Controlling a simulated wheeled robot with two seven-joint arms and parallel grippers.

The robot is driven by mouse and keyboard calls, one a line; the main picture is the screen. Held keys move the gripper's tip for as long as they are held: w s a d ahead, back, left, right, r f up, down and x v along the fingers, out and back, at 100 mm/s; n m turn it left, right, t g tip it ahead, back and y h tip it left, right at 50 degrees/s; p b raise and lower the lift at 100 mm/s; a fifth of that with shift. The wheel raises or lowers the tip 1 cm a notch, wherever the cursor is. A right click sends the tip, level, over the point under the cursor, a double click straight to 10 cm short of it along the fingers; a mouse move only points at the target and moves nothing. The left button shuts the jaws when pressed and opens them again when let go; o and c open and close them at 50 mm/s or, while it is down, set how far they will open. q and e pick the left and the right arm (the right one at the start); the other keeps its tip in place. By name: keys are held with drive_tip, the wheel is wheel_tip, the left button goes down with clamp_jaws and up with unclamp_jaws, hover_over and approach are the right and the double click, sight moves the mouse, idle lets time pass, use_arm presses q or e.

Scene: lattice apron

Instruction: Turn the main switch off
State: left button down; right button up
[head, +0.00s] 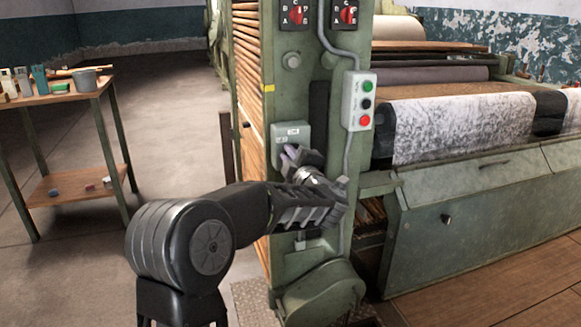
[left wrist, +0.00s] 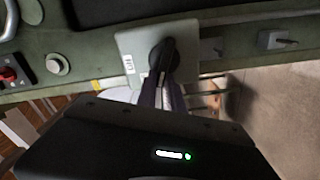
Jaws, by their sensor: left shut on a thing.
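The main switch is a pale grey-green box (head: 290,131) with a small label, mounted on the green machine post. It also shows in the left wrist view (left wrist: 130,42), where its dark knob (left wrist: 160,52) stands out from the plate. My left gripper (head: 291,153) is at the lower part of the box. In the left wrist view its fingers (left wrist: 164,76) are closed on the knob. The fingers hide part of the knob, so its exact setting cannot be read. My right gripper is in neither view.
A button box (head: 359,101) with green, black and red buttons hangs right of the switch, with a conduit below it. Two red rotary selectors (head: 295,14) sit higher up. A wooden table (head: 62,97) stands at left; floor between is clear.

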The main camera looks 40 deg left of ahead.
use_arm(q)
drive_tip(key=shift+s+a+f+n+b, duration=0.1)
drive_tip(key=shift+f+n+b, duration=0.15)
drive_tip(key=shift+n+b, duration=0.9)
drive_tip(key=shift+f+n+b, duration=0.25)
drive_tip(key=shift+n+b, duration=0.9)
drive_tip(key=c, duration=1.5)
unclamp_jaws()
drive_tip(key=shift+o, duration=0.2)
drive_tip(key=p+v, duration=0.1)
drive_tip(key=v, duration=0.6)
drive_tip(key=shift+s+d, duration=0.2)
drive_tip(key=shift+d, duration=0.2)
